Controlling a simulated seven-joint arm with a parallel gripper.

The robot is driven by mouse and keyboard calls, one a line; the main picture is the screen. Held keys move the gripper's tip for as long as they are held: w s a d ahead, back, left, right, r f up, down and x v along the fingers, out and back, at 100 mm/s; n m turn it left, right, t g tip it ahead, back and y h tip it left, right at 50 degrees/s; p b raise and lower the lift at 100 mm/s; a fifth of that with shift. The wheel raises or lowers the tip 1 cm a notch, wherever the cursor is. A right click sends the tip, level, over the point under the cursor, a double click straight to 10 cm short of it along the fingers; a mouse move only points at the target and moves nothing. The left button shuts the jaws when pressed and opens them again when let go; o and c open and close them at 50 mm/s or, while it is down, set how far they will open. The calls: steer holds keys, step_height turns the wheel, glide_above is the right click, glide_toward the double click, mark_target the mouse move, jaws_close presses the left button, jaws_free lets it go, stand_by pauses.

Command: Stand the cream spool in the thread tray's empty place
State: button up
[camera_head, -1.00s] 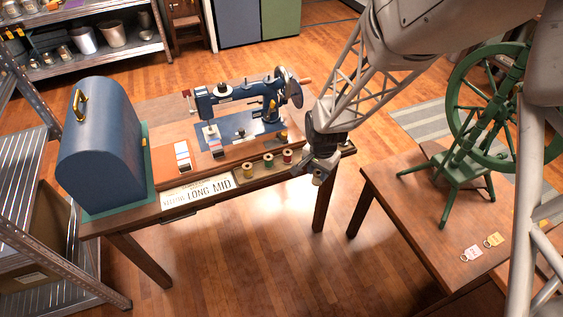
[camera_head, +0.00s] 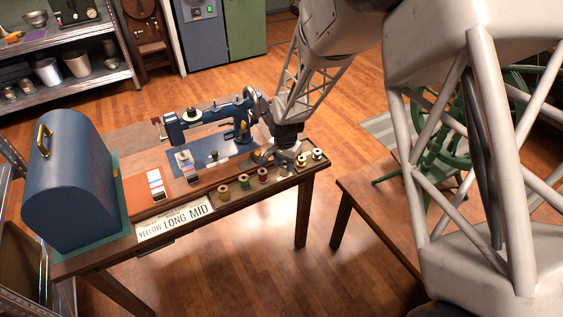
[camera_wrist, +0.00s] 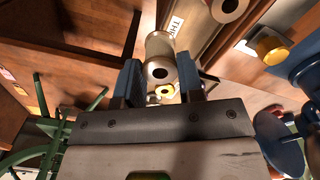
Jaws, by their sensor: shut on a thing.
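My gripper (camera_head: 287,164) is at the front right of the sewing table, just right of the red spool. In the wrist view my gripper's two blue fingers (camera_wrist: 157,84) are shut on the cream spool (camera_wrist: 160,47), one on each side, with its holed end facing the camera. In the head view my gripper mostly hides it. The thread tray (camera_head: 234,200) runs along the table's front edge. Yellow (camera_head: 224,193), green (camera_head: 244,181) and red (camera_head: 263,175) spools stand in it left of my gripper. I cannot tell whether the held spool touches the tray.
A blue sewing machine (camera_head: 205,128) stands close behind my gripper. Two spools, one yellowish (camera_head: 300,161) and one pale (camera_head: 317,154), stand just to its right. A lettered sign (camera_head: 175,220) and a blue domed case (camera_head: 70,165) are at the left.

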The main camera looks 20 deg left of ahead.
steer(key=shift+w+a+f, duration=0.1)
steer(key=shift+w+a, duration=0.45)
steer(key=shift+w, duration=0.4)
steer(key=shift+w+a+f, duration=0.1)
steer(key=shift+w+a, duration=0.45)
steer(key=shift+w, duration=0.35)
steer(key=shift+f, duration=1.7)
steer(key=shift+f, duration=0.2)
steer(key=o, duration=0.7)
steer(key=shift+o, duration=0.2)
steer(key=shift+r, duration=0.15)
step_height(320, 180, up, 12)
